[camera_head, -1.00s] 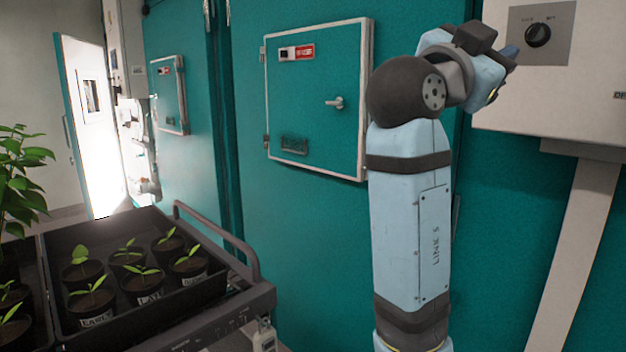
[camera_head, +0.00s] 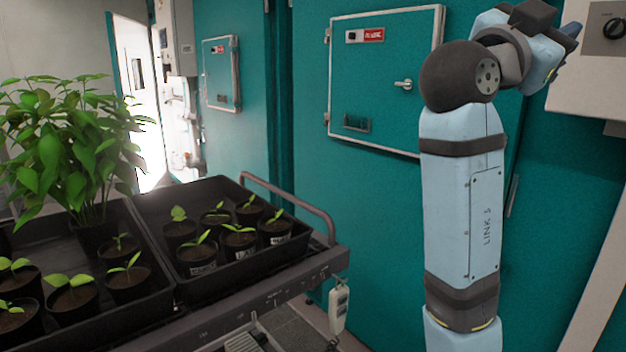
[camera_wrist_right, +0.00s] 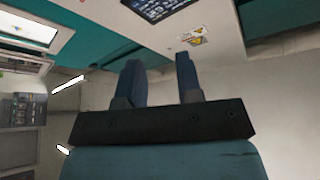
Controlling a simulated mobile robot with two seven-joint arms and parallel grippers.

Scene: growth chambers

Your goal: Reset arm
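My right arm stands upright at the right of the head view. Its gripper (camera_head: 566,42) is at the top, turned away and partly hidden by the wrist. In the right wrist view the two dark blue fingers of the right gripper (camera_wrist_right: 160,85) are apart, with nothing between them. A grey control box with a black knob (camera_head: 614,28) is just right of the gripper in the head view. My left gripper is in neither view.
A cart (camera_head: 250,290) with black trays of potted seedlings and a tall leafy plant (camera_head: 75,150) stands at the left. Behind is a teal chamber wall with a closed hatch (camera_head: 385,85). A white door (camera_head: 140,95) stands at the far left. A white handheld device (camera_head: 339,308) hangs from the cart.

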